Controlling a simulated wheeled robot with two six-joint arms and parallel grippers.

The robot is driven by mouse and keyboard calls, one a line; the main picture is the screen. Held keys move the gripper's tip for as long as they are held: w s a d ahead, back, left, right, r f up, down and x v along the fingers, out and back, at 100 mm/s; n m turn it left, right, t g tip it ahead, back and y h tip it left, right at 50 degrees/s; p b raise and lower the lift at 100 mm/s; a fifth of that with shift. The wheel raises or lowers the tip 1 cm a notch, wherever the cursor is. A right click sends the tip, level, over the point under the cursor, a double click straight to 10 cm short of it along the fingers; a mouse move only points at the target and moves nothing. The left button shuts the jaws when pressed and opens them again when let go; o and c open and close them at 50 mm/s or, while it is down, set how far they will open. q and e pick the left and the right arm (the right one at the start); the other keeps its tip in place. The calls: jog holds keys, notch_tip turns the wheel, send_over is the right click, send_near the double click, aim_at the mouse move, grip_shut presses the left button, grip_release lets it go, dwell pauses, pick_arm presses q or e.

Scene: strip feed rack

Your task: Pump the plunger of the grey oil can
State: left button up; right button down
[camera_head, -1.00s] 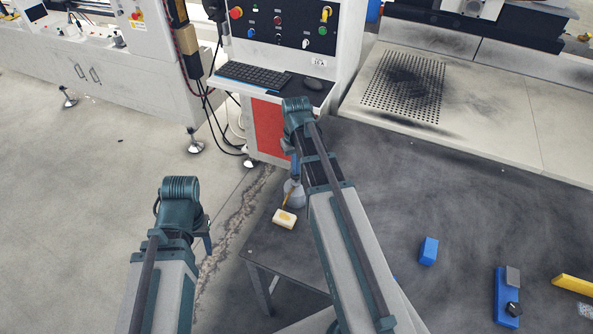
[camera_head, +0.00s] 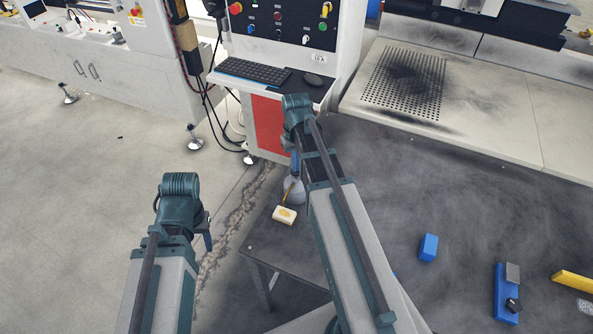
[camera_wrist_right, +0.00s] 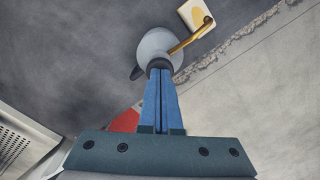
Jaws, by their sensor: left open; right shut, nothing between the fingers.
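The grey oil can (camera_head: 295,190) stands near the left edge of the dark table, partly hidden by my right arm. Its brass spout points down-left in the head view. In the right wrist view the oil can (camera_wrist_right: 157,43) has a rounded grey body, a brass spout and a dark part at its side. My right gripper (camera_wrist_right: 160,73) is shut, with its blue fingers together and their tips over the dark top of the can. The fingers hide the plunger, so contact cannot be told. My left gripper (camera_head: 208,237) is open and empty, left of the table.
A cream block (camera_head: 284,215) lies beside the can, under its spout. A blue block (camera_head: 429,248), a blue fixture (camera_head: 504,292) and a yellow bar (camera_head: 573,281) lie further right. A machine cabinet with a keyboard (camera_head: 252,74) stands behind.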

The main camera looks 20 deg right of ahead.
jog(key=shift+f+b, duration=0.75)
jog(key=shift+r+p, duration=1.6)
jog(key=shift+f, duration=0.1)
jog(key=s+a+n, duration=0.2)
jog(key=s+a, duration=0.5)
jog(key=a, duration=0.4)
jog(key=s+a+n+h, duration=0.1)
jog(key=s+a+n, duration=0.1)
jog(key=s+a, duration=0.5)
jog(key=a, duration=0.3)
jog(key=shift+s+a, duration=0.3)
jog(key=shift+a, duration=0.05)
